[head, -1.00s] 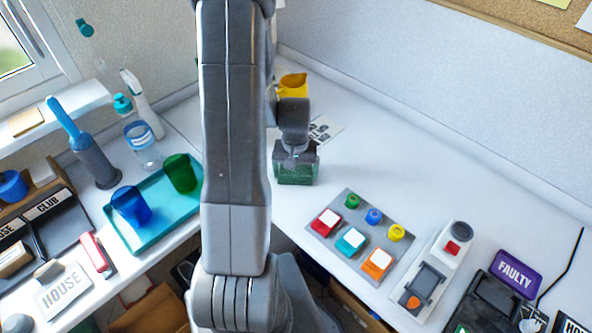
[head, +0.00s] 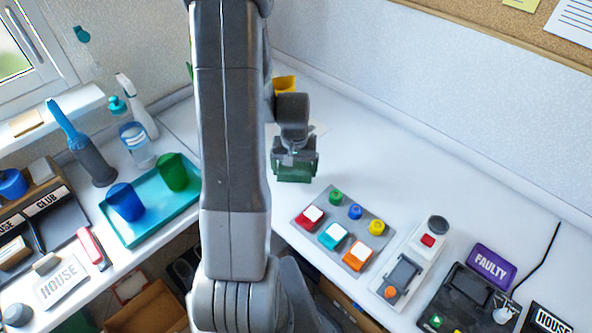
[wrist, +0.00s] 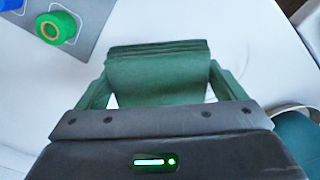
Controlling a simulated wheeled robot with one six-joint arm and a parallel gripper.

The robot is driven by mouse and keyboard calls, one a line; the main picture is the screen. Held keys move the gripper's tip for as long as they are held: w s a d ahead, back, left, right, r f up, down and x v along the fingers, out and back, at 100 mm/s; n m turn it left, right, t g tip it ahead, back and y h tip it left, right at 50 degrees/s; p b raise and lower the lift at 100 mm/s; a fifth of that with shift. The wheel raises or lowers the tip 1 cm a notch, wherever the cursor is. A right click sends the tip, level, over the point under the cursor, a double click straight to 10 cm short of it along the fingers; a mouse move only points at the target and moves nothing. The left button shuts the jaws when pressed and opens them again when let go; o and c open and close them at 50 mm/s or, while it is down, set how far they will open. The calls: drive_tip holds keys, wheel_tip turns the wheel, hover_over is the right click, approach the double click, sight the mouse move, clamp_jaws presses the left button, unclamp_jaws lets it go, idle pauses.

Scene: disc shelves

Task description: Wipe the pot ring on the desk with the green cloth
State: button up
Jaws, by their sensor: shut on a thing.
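My gripper (head: 295,172) hangs low over the white desk (head: 400,150), just beyond the button panel. It is shut on the green cloth (wrist: 158,72), which shows as a folded, layered bundle between the fingers in the wrist view. In the head view the cloth shows only as a dark green patch under the gripper. I cannot tell whether the cloth touches the desk. I see no pot ring on the visible desk; the arm and gripper hide part of the surface.
The button panel (head: 325,242) is close in front of the gripper, with a grey device (head: 408,268) to its right. A yellow container (head: 285,83) is partly hidden behind my arm. A teal tray (head: 150,228) with blue and green cups is left. The back-right desk is clear.

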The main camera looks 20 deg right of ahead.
sight(295, 167)
drive_tip(key=shift+r+p, duration=0.95)
drive_tip(key=shift+r, duration=0.85)
